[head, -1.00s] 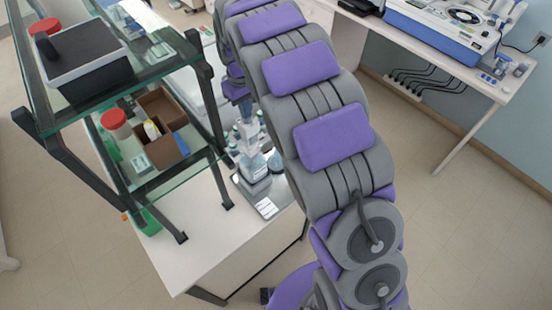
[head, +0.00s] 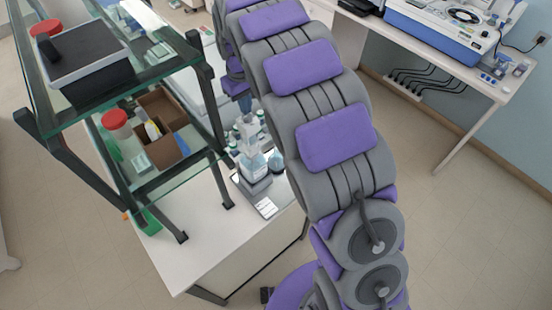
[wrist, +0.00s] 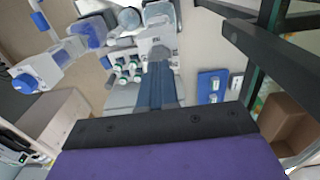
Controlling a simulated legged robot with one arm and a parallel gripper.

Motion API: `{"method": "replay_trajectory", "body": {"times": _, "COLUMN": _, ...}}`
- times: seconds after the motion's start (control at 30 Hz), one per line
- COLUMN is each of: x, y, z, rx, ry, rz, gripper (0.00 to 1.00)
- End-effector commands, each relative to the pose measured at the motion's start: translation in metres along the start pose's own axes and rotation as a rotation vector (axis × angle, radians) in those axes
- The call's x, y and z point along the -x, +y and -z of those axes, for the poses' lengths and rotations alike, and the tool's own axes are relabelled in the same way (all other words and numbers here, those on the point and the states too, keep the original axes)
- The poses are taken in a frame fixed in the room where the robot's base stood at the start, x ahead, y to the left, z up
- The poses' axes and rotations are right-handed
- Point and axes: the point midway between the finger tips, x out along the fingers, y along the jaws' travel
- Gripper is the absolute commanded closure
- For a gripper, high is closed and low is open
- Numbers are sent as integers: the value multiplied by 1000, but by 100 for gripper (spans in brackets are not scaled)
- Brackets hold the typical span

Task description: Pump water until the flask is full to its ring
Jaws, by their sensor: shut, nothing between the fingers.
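A clear vessel with pale blue liquid (head: 254,168) stands in a small group of glassware on the white bench in the head view. The fingertips are close below a grey-white fitting (wrist: 158,38) in the picture; contact is unclear. A blue-tinted clear vessel (wrist: 90,32) is up and left of them.
Several green-capped bottles (wrist: 124,68) are left of the fingers. A dark shelf frame (wrist: 270,55) and a cardboard box (wrist: 288,122) are to the right. In the head view, the glass shelf (head: 190,165) stands left of the glassware. Bare bench (head: 205,240) lies in front.

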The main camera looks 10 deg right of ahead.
Motion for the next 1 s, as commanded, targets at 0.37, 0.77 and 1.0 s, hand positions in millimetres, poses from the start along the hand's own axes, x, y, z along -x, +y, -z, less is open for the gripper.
{"method": "replay_trajectory", "body": {"times": 0.37, "x": -5, "y": 0, "z": 0, "rx": 0, "ry": -1, "rz": 0, "gripper": 100}}
{"method": "replay_trajectory", "body": {"times": 0.77, "x": -18, "y": 0, "z": 0, "rx": 0, "ry": 0, "rz": 0, "gripper": 100}}
{"method": "replay_trajectory", "body": {"times": 1.0, "x": -23, "y": 0, "z": 0, "rx": 0, "ry": -1, "rz": 0, "gripper": 100}}
